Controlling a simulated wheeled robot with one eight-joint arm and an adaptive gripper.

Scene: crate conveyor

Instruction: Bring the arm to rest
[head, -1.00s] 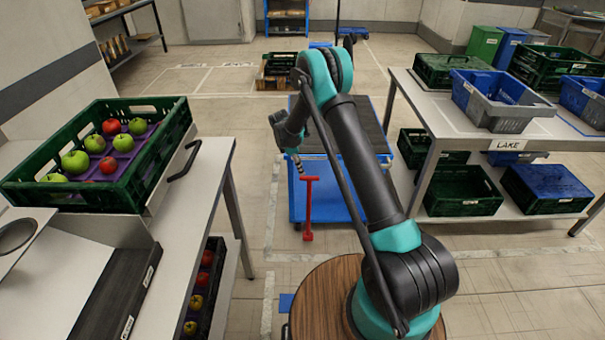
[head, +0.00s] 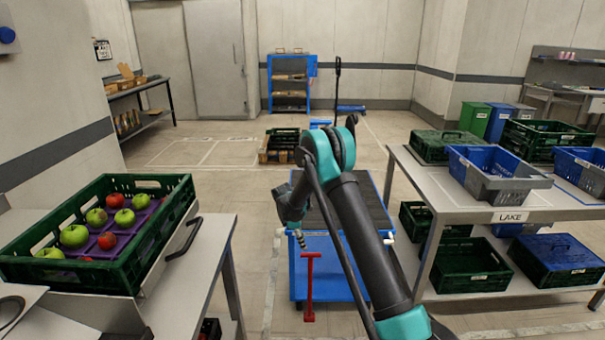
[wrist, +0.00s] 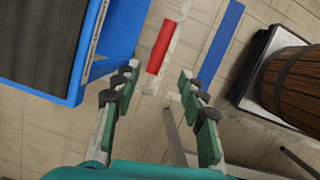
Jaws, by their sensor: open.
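My arm reaches up and bends over in the middle of the head view. My gripper (wrist: 158,76) hangs from its far end, and its two fingers stand apart with nothing between them in the wrist view. In the head view my gripper (head: 300,240) is small, in front of the blue trolley (head: 345,270), and its fingers are hard to make out. The trolley also fills the upper left of the wrist view (wrist: 75,88). I cannot tell the exact gap between gripper and trolley.
A green crate (head: 70,280) of apples stands on the left table (head: 190,270). The right table (head: 470,205) bears several crates, with more below. A red T-shaped handle (head: 309,285) stands before the trolley. Open floor lies beyond, with a low crate (head: 280,145).

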